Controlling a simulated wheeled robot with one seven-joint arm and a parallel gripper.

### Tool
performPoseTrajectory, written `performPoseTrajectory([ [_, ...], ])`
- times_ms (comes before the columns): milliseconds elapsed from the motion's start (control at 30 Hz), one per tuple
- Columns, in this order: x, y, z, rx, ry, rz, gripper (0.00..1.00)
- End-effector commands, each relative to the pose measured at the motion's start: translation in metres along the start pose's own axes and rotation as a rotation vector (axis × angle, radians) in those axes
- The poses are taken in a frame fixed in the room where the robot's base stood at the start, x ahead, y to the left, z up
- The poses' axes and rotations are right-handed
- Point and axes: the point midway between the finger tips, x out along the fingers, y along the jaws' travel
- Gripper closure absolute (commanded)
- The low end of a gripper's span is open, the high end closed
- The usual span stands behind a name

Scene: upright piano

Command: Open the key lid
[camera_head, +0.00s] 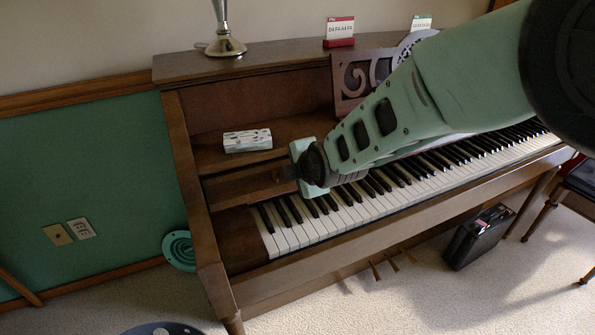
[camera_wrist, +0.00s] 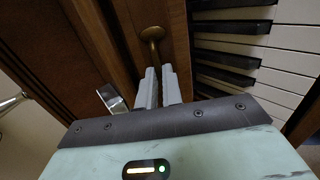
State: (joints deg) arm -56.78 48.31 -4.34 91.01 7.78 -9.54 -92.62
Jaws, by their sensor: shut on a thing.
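The upright piano's brown key lid (camera_head: 238,189) is a wooden strip behind the keys, and the black and white keys (camera_head: 318,222) are exposed in front of it. A small round brass knob (camera_wrist: 152,33) sits on the lid and lies at my fingertips in the wrist view. My gripper (camera_wrist: 157,75) has its two grey fingers close together and is shut on the knob. In the head view my gripper (camera_head: 289,172) reaches the lid from the right, and my arm hides part of the lid and keys.
A small patterned box (camera_head: 247,140) rests on the piano's ledge behind the lid. A lamp base (camera_head: 225,44) and small cards (camera_head: 339,32) stand on top. A carved music stand (camera_head: 360,78) is behind my arm. A black case (camera_head: 479,236) is on the carpet below.

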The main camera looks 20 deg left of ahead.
Motion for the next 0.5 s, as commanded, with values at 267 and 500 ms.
performPoseTrajectory([
  [267,-0.0002,0.0051,0.0006,-0.001,-0.001,0.008,1.00],
  [500,-0.0006,0.0058,0.0007,-0.001,-0.001,0.009,0.76],
])
